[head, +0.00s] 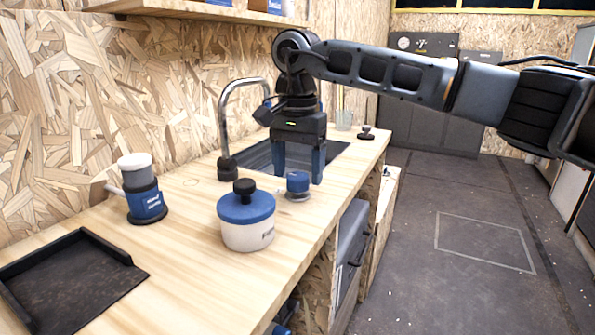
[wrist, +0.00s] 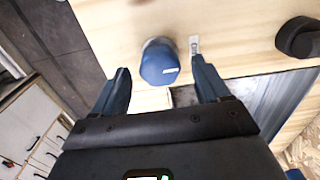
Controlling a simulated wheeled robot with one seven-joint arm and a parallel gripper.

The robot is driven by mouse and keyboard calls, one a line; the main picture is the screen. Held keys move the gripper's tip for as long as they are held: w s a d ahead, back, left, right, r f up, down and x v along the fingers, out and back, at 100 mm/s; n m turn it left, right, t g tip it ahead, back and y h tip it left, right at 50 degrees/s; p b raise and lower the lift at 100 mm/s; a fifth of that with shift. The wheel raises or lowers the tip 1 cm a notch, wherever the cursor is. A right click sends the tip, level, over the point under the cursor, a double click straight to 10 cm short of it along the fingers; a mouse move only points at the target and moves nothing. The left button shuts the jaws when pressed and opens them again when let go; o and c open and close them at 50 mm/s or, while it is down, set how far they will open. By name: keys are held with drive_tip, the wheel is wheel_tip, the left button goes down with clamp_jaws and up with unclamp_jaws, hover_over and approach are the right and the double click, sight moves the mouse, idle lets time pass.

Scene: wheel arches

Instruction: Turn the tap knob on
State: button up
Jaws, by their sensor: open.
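The tap knob (head: 298,183) is a small blue cylinder on a metal base, standing on the wooden counter in front of the sink (head: 258,158). In the wrist view the blue knob (wrist: 160,62) appears between the fingertips, slightly nearer the left one. My gripper (head: 299,172) points down over the knob, its two blue fingers apart and empty. It also shows in the wrist view (wrist: 160,73). Whether a finger touches the knob cannot be told. The curved metal tap (head: 223,115) stands behind, left of my gripper.
A blue-lidded white jar (head: 248,232) stands close in front of the knob. A blue-and-white dispenser (head: 144,200) and a black tray (head: 68,285) are to the left. A small black stopper (head: 366,132) sits at the far right of the counter. The floor at right is clear.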

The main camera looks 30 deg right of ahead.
drive_tip(key=shift+f, duration=0.4)
drive_tip(key=shift+c, duration=0.2)
drive_tip(key=c, duration=1)
